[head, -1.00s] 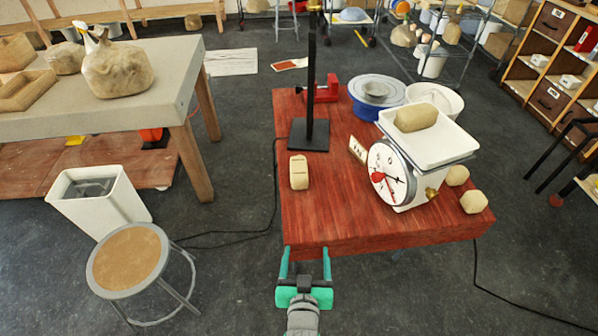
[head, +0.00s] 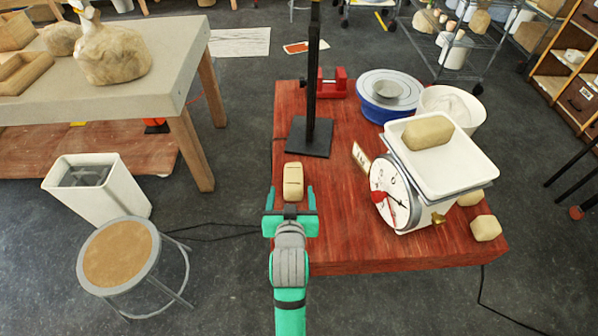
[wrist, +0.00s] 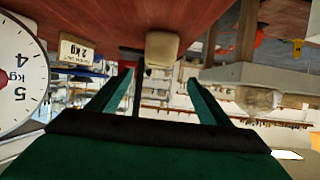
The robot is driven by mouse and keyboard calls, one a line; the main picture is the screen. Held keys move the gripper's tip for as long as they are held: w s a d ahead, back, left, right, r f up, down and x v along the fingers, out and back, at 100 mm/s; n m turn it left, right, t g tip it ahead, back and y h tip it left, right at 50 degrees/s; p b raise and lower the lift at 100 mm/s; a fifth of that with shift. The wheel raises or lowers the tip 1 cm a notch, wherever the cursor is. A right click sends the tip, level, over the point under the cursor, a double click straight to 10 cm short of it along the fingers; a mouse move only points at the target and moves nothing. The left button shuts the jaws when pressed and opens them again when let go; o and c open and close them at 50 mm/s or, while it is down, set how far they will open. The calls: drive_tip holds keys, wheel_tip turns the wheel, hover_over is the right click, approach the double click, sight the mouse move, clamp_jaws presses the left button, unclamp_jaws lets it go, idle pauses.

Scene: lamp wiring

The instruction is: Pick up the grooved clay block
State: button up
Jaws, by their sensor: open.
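The grooved clay block (head: 293,180) is a pale tan rounded block with dark grooves, standing on the red wooden table just past my gripper. My gripper (head: 291,193) is teal and open, with one finger toward each side of the block's near end. I cannot tell whether the fingers touch it. In the wrist view, which looks upside down, the block (wrist: 162,48) hangs from the table at the top, centred between and beyond the open fingers (wrist: 160,80). Nothing is held.
A black stand (head: 310,140) rises just behind the block. A white dial scale (head: 393,195) with a clay block (head: 427,131) on its pan stands to the right, with a small sign (head: 361,157) beside it. Another clay lump (head: 486,228) lies near the table's right corner. The red table's (head: 335,240) front is clear.

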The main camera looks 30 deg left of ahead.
sight(293, 177)
drive_tip(key=x, duration=1)
drive_tip(key=shift+w+f, duration=0.15)
drive_tip(key=shift+w, duration=0.2)
clamp_jaws()
